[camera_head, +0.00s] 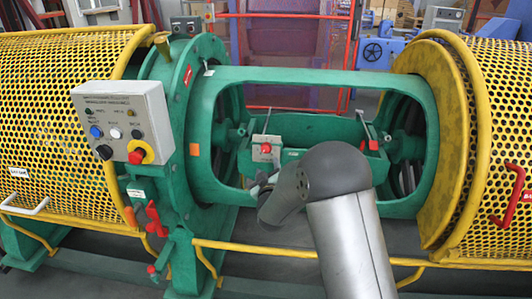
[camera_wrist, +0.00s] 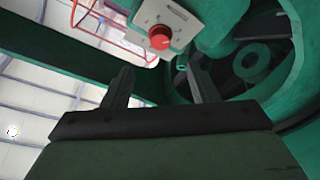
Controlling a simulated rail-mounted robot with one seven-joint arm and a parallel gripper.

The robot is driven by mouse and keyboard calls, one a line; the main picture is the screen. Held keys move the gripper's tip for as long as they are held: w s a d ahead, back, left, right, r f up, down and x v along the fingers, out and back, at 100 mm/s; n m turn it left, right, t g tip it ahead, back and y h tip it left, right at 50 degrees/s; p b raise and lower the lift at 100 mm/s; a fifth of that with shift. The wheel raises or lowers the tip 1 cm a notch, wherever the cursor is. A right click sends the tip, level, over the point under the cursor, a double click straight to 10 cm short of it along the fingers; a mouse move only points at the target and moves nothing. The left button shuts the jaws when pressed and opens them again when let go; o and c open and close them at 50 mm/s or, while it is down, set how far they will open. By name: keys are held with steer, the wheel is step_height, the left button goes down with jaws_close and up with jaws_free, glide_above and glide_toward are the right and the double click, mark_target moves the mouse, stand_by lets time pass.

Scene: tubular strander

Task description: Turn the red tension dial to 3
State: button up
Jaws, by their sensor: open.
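The red tension dial (camera_wrist: 160,38) is a round knob on a pale plate (camera_wrist: 182,22) with small dark marks around it. In the head view the red dial (camera_head: 265,148) sits on the green cradle inside the machine's window frame. The mark it points to is too small to read. My gripper (camera_wrist: 159,72) is open and empty, its two dark fingers pointing towards the plate with the dial beyond the tips, apart from them. In the head view my gripper (camera_head: 262,184) is just below the dial, partly hidden by my wrist.
The green window frame (camera_head: 310,76) surrounds the cradle (camera_head: 318,127). A grey control box (camera_head: 124,120) with buttons and a red knob on yellow stands left. Yellow mesh guards (camera_head: 55,125) flank both sides. A yellow rail (camera_head: 290,252) runs along the front.

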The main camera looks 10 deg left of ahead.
mark_target(265, 150)
steer(key=w, duration=0.3)
steer(key=w+a, duration=0.1)
steer(key=w, duration=0.6)
steer(key=shift+w+a, duration=0.35)
steer(key=c, duration=1)
